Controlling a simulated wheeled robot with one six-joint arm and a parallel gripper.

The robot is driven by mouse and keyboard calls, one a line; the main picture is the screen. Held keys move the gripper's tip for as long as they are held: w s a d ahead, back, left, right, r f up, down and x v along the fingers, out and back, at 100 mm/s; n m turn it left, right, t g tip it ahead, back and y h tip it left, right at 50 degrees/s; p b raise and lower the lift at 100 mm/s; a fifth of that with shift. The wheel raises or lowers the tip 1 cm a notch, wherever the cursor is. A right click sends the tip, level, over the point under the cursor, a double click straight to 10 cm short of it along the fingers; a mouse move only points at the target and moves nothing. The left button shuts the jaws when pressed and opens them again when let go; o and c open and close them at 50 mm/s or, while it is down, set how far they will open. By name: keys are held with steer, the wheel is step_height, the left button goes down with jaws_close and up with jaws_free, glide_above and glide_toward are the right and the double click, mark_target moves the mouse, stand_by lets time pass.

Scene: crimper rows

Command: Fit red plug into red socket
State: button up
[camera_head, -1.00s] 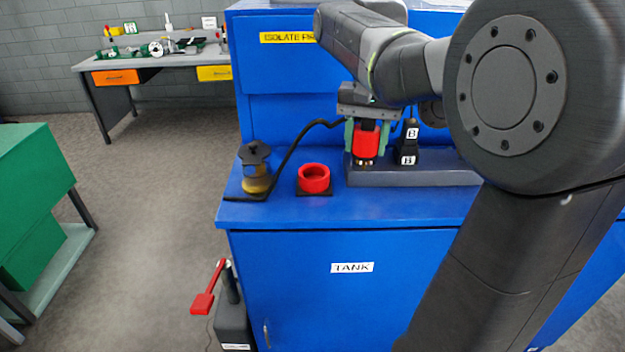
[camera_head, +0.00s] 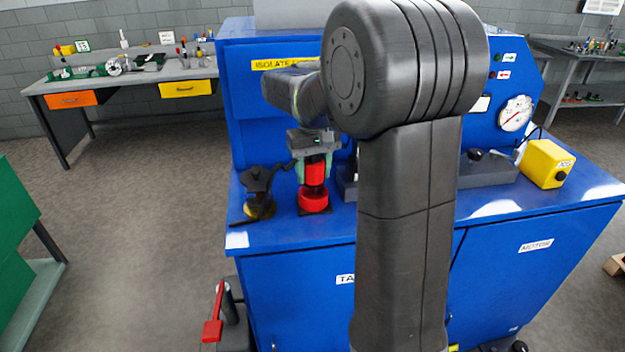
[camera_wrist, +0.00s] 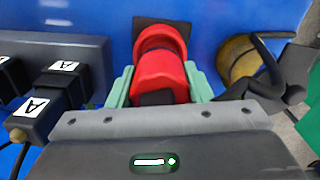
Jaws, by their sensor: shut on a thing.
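The red plug (camera_head: 315,172) is upright between the pale green fingers of my gripper (camera_head: 314,167), which is shut on it. The red socket (camera_head: 313,202) is a round red ring on a dark base on the blue bench top, directly below the plug. A dark band shows between plug and socket; I cannot tell whether the plug's end is inside the ring. In the wrist view the plug (camera_wrist: 160,76) lies between the fingers (camera_wrist: 159,86), and the far rim of the socket (camera_wrist: 157,33) shows just beyond it. The plug hides the socket's opening.
A brass-coloured part with a black handle (camera_head: 258,190) stands close left of the socket. A grey block (camera_wrist: 88,52) with black plugs marked A lies on the other side. My arm hides part of the blue bench (camera_head: 290,235). A yellow box (camera_head: 547,163) stands far right.

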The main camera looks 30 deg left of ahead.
mark_target(314, 181)
steer(key=shift+f, duration=1.45)
steer(key=shift+f, duration=0.2)
steer(key=o, duration=1.2)
steer(key=shift+r, duration=0.15)
step_height(314, 181, up, 12)
steer(key=shift+r, duration=0.1)
